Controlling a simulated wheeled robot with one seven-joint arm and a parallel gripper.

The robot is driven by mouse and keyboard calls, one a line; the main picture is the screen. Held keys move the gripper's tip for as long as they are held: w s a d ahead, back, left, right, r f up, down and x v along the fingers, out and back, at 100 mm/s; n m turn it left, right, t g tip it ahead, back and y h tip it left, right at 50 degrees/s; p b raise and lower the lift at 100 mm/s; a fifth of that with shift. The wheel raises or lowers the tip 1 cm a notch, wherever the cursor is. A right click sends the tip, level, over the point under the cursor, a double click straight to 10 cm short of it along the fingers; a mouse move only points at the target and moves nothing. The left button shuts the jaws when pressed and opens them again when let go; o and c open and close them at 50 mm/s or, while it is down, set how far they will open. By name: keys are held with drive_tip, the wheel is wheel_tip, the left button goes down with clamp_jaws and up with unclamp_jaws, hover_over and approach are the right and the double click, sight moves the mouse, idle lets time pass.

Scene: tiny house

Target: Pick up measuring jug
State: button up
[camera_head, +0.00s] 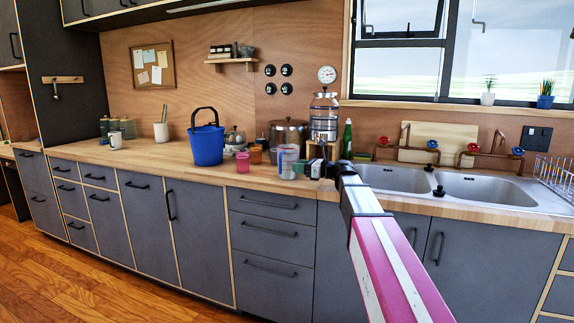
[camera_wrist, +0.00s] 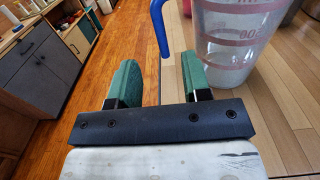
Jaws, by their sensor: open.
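The measuring jug (camera_head: 288,162) is clear with red markings and stands near the counter's front edge, right of the blue bucket. In the wrist view the jug (camera_wrist: 228,45) fills the upper right, and its blue handle (camera_wrist: 161,28) hangs at the top centre. My gripper (camera_wrist: 160,68) is open, with green pads on both fingers. The handle lies in line with the gap between the fingertips, and I see no contact. In the head view my gripper (camera_head: 318,169) is just right of the jug, small and partly hard to make out.
A blue bucket (camera_head: 207,144), small coloured cups (camera_head: 255,154) and a steel pot (camera_head: 288,136) stand close around the jug. A glass dispenser (camera_head: 324,116) and a green bottle (camera_head: 347,140) are behind my gripper. The sink (camera_head: 395,179) is to the right. The counter's left part is mostly clear.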

sight(280, 165)
drive_tip(key=x, duration=0.8)
drive_tip(key=shift+w+a+f, duration=0.15)
drive_tip(key=shift+a+f, duration=0.05)
drive_tip(key=shift+a, duration=0.1)
clamp_jaws()
idle(1.1)
